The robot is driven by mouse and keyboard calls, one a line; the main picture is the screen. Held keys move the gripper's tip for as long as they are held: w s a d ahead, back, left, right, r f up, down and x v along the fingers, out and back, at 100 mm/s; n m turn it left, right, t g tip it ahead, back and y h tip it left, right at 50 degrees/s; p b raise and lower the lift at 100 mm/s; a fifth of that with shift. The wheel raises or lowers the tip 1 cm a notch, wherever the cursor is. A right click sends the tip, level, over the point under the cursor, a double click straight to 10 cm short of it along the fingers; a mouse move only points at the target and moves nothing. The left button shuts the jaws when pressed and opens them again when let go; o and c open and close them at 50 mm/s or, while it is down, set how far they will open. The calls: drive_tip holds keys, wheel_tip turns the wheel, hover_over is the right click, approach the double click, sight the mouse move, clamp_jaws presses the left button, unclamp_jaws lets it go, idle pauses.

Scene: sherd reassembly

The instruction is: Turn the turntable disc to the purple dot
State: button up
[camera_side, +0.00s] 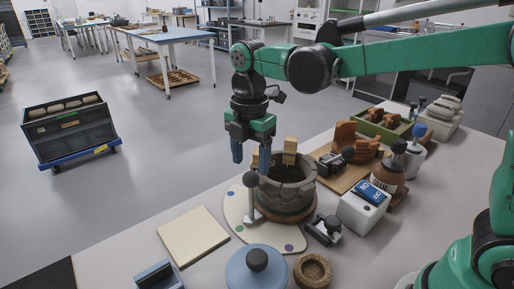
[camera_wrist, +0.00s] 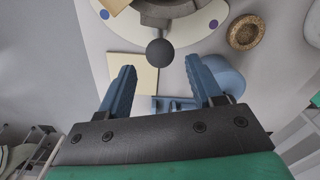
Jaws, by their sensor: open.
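The turntable disc (camera_side: 292,214) is brown and carries a grey stone-like pot (camera_side: 287,187). It sits on a cream base plate (camera_side: 237,213) with a blue dot (camera_side: 231,193), a green dot (camera_side: 264,233) and a purple dot (camera_side: 289,248). A grey post with a black ball knob (camera_side: 251,180) stands at the disc's edge, its foot between the blue and green dots. The knob (camera_wrist: 160,52) also shows in the wrist view, with the purple dot (camera_wrist: 214,24) to its right. My gripper (camera_side: 251,155) is open and empty above the knob, apart from it.
A blue round lid (camera_side: 257,270) and a cork ring (camera_side: 312,270) stand in front. A cream board (camera_side: 193,236) lies left of the plate. A white box (camera_side: 363,208), a brown bottle (camera_side: 388,173) and a black clamp-like tool (camera_side: 324,230) crowd the right side.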

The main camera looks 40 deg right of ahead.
sight(252, 173)
drive_tip(key=shift+f, duration=2.25)
drive_tip(key=shift+s+f, duration=0.1)
drive_tip(key=shift+f, duration=0.1)
drive_tip(key=shift+s+d+n, duration=2.05)
drive_tip(key=shift+s+n, duration=0.05)
drive_tip(key=shift+s, duration=1.65)
drive_tip(key=shift+r, duration=2.8)
drive_tip(key=shift+f, duration=0.1)
drive_tip(key=f, duration=0.5)
drive_tip(key=shift+w+a+f, duration=0.15)
drive_tip(key=shift+w+a, duration=0.1)
drive_tip(key=shift+a, duration=0.05)
